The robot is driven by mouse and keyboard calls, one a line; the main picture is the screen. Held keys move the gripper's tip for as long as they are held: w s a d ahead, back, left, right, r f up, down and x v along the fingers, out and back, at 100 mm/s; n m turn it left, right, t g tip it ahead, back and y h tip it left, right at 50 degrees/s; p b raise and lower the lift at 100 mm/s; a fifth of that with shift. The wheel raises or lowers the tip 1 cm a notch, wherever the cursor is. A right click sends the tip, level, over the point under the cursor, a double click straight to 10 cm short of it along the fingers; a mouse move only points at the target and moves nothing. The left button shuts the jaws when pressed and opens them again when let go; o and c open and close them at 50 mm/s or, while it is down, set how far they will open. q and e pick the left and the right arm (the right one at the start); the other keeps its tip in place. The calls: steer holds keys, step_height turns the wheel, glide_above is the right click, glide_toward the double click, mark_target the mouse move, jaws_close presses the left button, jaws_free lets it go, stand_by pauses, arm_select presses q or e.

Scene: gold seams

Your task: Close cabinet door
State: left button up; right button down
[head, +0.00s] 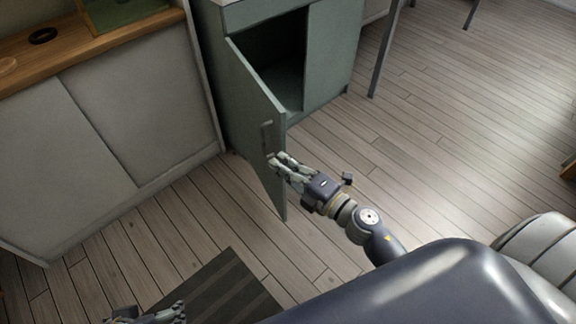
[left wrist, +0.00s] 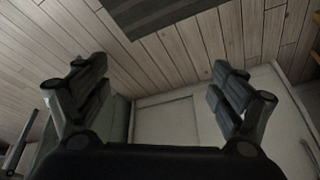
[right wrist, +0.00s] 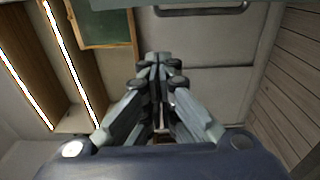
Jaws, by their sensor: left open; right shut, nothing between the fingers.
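The grey-green cabinet (head: 333,60) stands at the top centre of the head view. Its door (head: 250,95) is swung wide open toward me, and the dark interior shows. A bar handle (head: 267,138) is on the door's face. My right gripper (head: 275,161) is shut and empty beside the door's free edge, just below the handle; I cannot tell whether it touches. In the right wrist view its closed fingers (right wrist: 157,62) point ahead. My left gripper (left wrist: 158,88) is open and empty; it shows partly at the bottom left of the head view (head: 148,316).
A pale cabinet (head: 100,130) with a wooden top (head: 90,50) stands on the left. A dark striped mat (head: 222,292) lies on the plank floor. The floor right of the cabinet (head: 430,140) is clear, beyond a thin table leg (head: 384,55).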

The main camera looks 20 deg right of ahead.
mark_target(279, 145)
arm_select(q)
steer(key=shift+w+d+r+t+h+b, duration=0.1)
steer(key=shift+w+d+r+t+b, duration=0.2)
steer(key=shift+w, duration=0.35)
steer(key=shift+w+d+r+t+h+p, duration=0.15)
steer(key=shift+w+t, duration=0.2)
steer(key=shift+w, duration=0.35)
steer(key=shift+w+d+r+t+h+b, duration=0.1)
steer(key=shift+w+d+r+t+b, duration=0.2)
steer(key=shift+w, duration=0.35)
arm_select(e)
steer(key=shift+w+d, duration=0.25)
steer(key=shift+w, duration=0.8)
steer(key=shift+w+d, duration=0.2)
steer(key=shift+w, duration=0.8)
steer(key=shift+w+d, duration=0.25)
steer(key=shift+w, duration=0.8)
arm_select(q)
steer(key=shift+w+a+f, duration=0.1)
